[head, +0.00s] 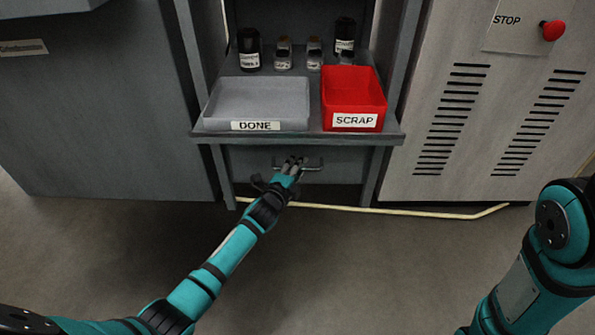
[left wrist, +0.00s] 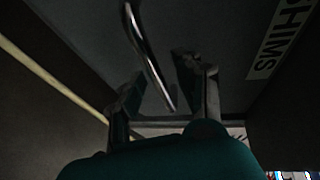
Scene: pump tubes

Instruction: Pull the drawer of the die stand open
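The die stand (head: 398,137) is a grey frame with a shelf, and its drawer front (head: 345,160) is the dark panel below the shelf. The drawer looks shut. Its metal bar handle (head: 314,168) is partly hidden by my left gripper (head: 291,164), which reaches up to it from below. In the left wrist view the handle (left wrist: 141,46) runs into the gap between the two fingers of my left gripper (left wrist: 162,84). The fingers stand apart, not visibly clamped on it. My right gripper is out of view.
On the shelf stand a grey DONE tray (head: 258,83), a red SCRAP bin (head: 352,72), dark jars (head: 249,50) and small jars behind. A yellow floor line (head: 400,211) crosses below. The floor in front is clear.

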